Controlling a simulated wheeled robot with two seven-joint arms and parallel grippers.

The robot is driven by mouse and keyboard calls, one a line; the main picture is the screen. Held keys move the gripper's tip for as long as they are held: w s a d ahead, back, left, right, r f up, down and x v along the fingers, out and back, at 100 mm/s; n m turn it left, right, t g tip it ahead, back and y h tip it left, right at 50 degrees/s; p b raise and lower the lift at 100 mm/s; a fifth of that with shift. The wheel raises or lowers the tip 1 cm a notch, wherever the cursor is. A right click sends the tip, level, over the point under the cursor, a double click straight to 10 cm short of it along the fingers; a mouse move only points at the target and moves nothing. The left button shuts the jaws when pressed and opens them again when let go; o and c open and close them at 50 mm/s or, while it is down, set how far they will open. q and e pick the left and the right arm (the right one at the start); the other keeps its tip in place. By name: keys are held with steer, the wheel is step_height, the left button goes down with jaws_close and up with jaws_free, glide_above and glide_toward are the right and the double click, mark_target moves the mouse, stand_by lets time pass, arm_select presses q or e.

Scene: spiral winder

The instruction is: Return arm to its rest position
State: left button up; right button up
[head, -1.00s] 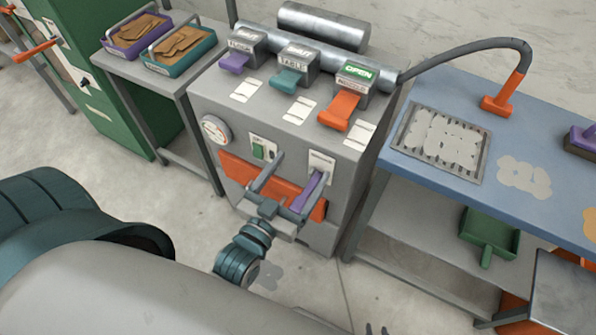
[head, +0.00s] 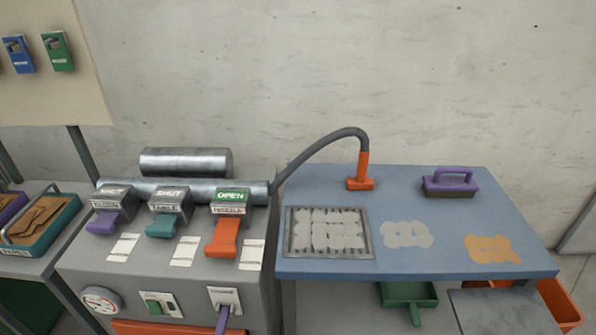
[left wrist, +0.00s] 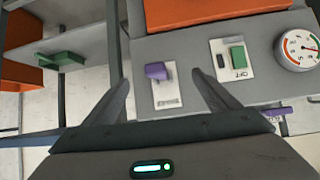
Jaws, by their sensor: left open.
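My left gripper (left wrist: 162,88) shows in the left wrist view with its two fingers apart and nothing held between them. A small purple lever (left wrist: 157,72) on a white plate shows between the fingers, on the grey machine's front. The fingers look clear of it, though the depth gap is hard to judge. In the head view the same purple lever (head: 222,318) is at the bottom edge, partly cut off. Neither gripper nor arm shows in the head view.
The grey machine (head: 75,262) carries purple, teal and orange paddles; their signs read SHUT, SHUT and OPEN. A green switch (left wrist: 237,54) and gauge (left wrist: 298,48) are near the lever. A blue table (head: 400,270) stands right, with grate, hose and purple brush.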

arm_select(q)
steer(key=s+a+f+g, duration=0.1)
steer(key=s+f+g, duration=0.25)
steer(key=s, duration=0.35)
steer(key=s+a+f+g, duration=0.1)
steer(key=s+f+g, duration=0.1)
steer(key=s+g, duration=0.3)
steer(key=w+d+f+m+t, duration=0.1)
steer(key=w+d+f, duration=0.15)
steer(key=f, duration=0.65)
steer(key=w+d+f+t, duration=0.1)
steer(key=w+f+t, duration=0.15)
steer(key=f, duration=0.65)
step_height(320, 180, down, 16)
steer(key=s+d+t+h, duration=0.1)
steer(key=s+d, duration=0.1)
steer(key=shift+s+d+t, duration=0.15)
steer(key=shift+d+t, duration=0.1)
steer(key=shift+t, duration=0.15)
